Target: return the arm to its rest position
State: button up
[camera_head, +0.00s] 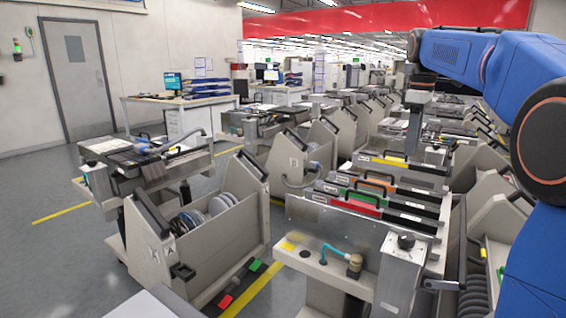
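My blue arm (455,50) reaches in from the right edge and across the upper right of the head view. Its wrist ends near the top centre-right. My gripper (413,148) hangs down from there, in front of the rows of trolleys. It is seen narrow and small, and I cannot tell whether its fingers are open or shut. No held object shows clearly.
More trolleys fill the right and back. A desk (185,99) stands behind. Open grey floor (50,265) lies at left.

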jog(key=s+a+f+m+t, duration=0.1)
jog(key=s+a+f+m, duration=0.15)
jog(key=s, duration=0.45)
jog(key=s+a+f+m+t, duration=0.1)
jog(key=s+f, duration=0.3)
jog(key=s, duration=0.3)
jog(key=s+a+f+m, duration=0.2)
jog(key=s+f, duration=0.1)
jog(key=s, duration=0.4)
jog(key=s+a+f+m+t, duration=0.1)
jog(key=s+f+m, duration=0.4)
jog(key=s+f, duration=1)
notch_tip(320, 180, down, 2)
jog(key=shift+s+a+t, duration=0.2)
jog(key=shift+a+t, duration=0.2)
jog(key=shift+t, duration=0.3)
